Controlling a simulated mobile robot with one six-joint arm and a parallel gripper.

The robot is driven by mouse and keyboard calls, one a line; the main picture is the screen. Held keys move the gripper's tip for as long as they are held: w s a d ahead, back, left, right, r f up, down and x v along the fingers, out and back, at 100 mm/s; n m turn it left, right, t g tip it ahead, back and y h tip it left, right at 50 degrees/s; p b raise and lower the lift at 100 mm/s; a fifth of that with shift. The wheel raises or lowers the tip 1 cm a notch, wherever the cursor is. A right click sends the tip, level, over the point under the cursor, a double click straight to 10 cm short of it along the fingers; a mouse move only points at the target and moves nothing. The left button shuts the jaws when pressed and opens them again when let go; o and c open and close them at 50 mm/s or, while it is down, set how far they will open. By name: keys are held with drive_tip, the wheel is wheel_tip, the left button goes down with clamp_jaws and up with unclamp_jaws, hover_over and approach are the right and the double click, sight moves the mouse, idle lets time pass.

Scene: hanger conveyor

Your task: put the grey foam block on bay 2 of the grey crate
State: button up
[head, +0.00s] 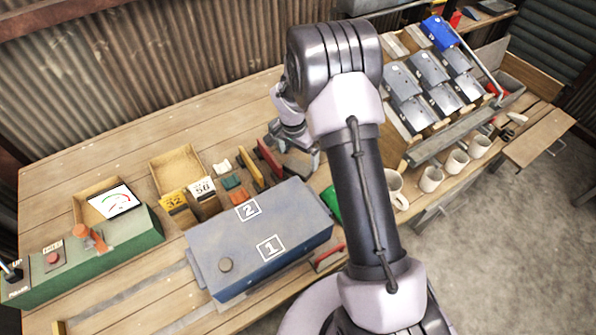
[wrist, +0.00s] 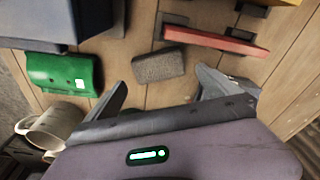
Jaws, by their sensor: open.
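The grey foam block (wrist: 158,66) lies on the wooden bench in the wrist view, beyond and between my fingertips. My gripper (wrist: 160,85) is open and empty, its two fingers spread to either side of the block's line and apart from it. In the head view my gripper (head: 295,150) hangs over the bench behind the grey crate, and I cannot make out the block there. The grey crate (head: 215,258) has a flat top marked 2 at the back and 1 at the front; both marked bays look bare. Part of the crate (wrist: 35,22) shows at the wrist view's upper left.
A green case (wrist: 62,74) and a white mug (wrist: 58,122) are left of the block in the wrist view. A red bar (wrist: 215,40) lies beyond it to the right.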

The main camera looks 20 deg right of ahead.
sight(298, 167)
wheel_tip(298, 167, down, 6)
drive_tip(key=shift+s+r+b, duration=0.1)
drive_tip(key=shift+r+b, duration=0.15)
drive_tip(key=shift+b, duration=1)
drive_tip(key=shift+r, duration=0.15)
